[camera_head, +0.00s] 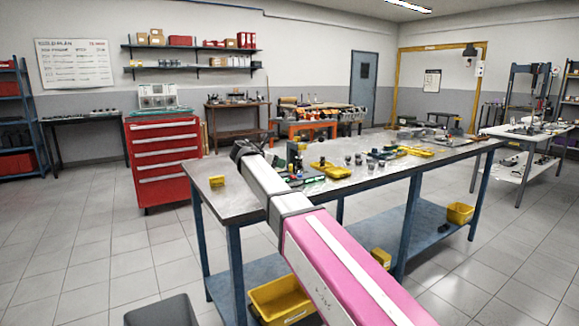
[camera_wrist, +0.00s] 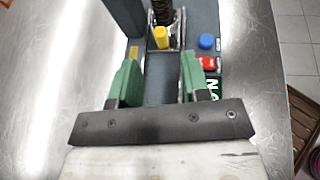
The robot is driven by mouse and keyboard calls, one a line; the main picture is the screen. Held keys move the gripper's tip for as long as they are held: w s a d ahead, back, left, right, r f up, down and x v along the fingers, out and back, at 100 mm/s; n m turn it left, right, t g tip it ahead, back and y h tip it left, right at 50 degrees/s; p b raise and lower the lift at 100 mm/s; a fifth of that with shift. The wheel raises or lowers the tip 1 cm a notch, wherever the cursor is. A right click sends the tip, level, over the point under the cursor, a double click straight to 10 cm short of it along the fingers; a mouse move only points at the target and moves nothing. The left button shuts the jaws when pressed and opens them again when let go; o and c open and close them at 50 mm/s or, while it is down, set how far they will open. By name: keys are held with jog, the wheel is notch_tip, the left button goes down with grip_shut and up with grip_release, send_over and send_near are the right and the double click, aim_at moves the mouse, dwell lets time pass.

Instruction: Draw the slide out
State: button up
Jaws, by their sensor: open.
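My gripper (camera_wrist: 160,82) is open in the wrist view, with its two green fingers apart and nothing held between them. Just ahead of the fingertips is a dark grey fixture (camera_wrist: 208,22) on the metal bench. A short yellow piece (camera_wrist: 161,38) stands between bright metal rails (camera_wrist: 183,48), in line with the gap between the fingers. I cannot tell for certain which part is the slide. A dark ribbed part is behind the yellow piece. In the head view the fixture (camera_head: 296,166) sits by the end of my arm; my gripper cannot be made out there.
A blue button (camera_wrist: 207,41) and a red button (camera_wrist: 207,63) are right of the rails. A dark upright (camera_wrist: 123,16) rises at the left. On the workbench (camera_head: 235,202) are a yellow tray (camera_head: 333,171) and several small parts. Bare bench top lies left of the fixture.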

aim_at(289, 172)
jog(key=x, duration=0.7)
jog(key=shift+f, duration=0.1)
grip_shut()
